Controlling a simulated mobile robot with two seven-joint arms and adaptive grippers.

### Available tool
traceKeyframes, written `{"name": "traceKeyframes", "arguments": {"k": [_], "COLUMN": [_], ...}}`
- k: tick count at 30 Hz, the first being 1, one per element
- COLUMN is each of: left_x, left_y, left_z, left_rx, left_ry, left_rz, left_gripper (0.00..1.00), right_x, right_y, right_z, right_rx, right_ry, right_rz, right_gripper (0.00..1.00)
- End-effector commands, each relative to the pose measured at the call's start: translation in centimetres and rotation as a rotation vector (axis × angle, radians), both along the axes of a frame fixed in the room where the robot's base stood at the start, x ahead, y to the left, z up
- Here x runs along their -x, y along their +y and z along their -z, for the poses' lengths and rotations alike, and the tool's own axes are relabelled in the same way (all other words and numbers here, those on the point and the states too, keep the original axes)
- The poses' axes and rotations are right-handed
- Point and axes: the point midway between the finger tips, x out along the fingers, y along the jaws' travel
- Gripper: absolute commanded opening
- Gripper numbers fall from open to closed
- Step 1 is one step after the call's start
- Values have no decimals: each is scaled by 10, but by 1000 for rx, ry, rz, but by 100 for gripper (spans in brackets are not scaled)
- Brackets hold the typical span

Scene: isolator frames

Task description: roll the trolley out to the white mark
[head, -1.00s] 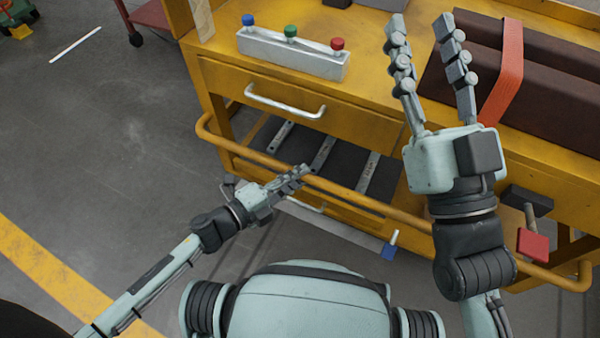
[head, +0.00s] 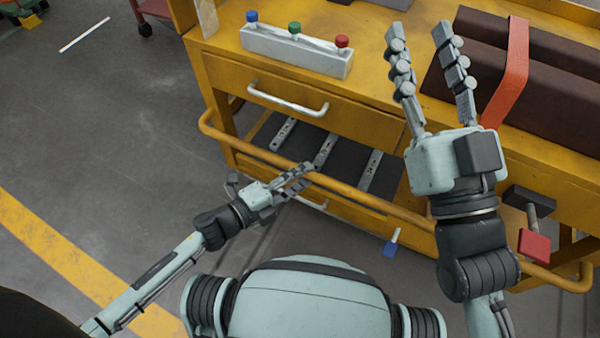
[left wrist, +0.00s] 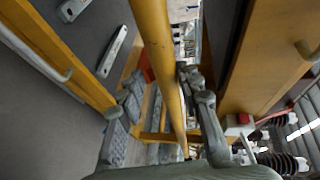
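The trolley (head: 222,75) is a yellow bench with drawers, and a yellow push rail (head: 375,207) runs along its near side. The white mark (head: 84,34) is a short stripe on the grey floor, upper left in the head view. My left gripper (head: 308,178) is at the rail. In the left wrist view the rail (left wrist: 158,50) passes between its two parted fingers (left wrist: 162,90), with the right finger close to it; contact is unclear. My right gripper (head: 420,30) is open and empty above the trolley top, its fingers spread.
A grey block with blue, green and red knobs (head: 296,50) and a dark brown case with an orange strap (head: 508,75) sit on top. A blue pedal (head: 390,248) and a red pedal (head: 534,246) are low down. A red cart (head: 152,8) stands behind. Floor at left is clear.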

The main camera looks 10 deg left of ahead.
Motion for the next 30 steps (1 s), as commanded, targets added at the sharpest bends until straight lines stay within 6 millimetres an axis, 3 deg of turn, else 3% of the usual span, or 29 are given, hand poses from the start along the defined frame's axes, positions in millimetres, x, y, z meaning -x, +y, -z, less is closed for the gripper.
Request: {"name": "traceKeyframes", "arguments": {"k": [11, 24, 30], "left_x": [0, 47, 55], "left_y": [2, 41, 48], "left_z": [-3, -13, -15], "left_rx": [1, 0, 2], "left_ry": [-4, -1, -3], "left_rz": [0, 0, 2], "left_gripper": [42, 42, 42], "right_x": [-1, 0, 0], "right_y": [-1, -1, 0], "right_z": [0, 0, 0], "right_rx": [-6, -4, -4], "right_ry": [2, 1, 1], "right_rz": [6, 2, 2], "right_gripper": [40, 40, 40]}}
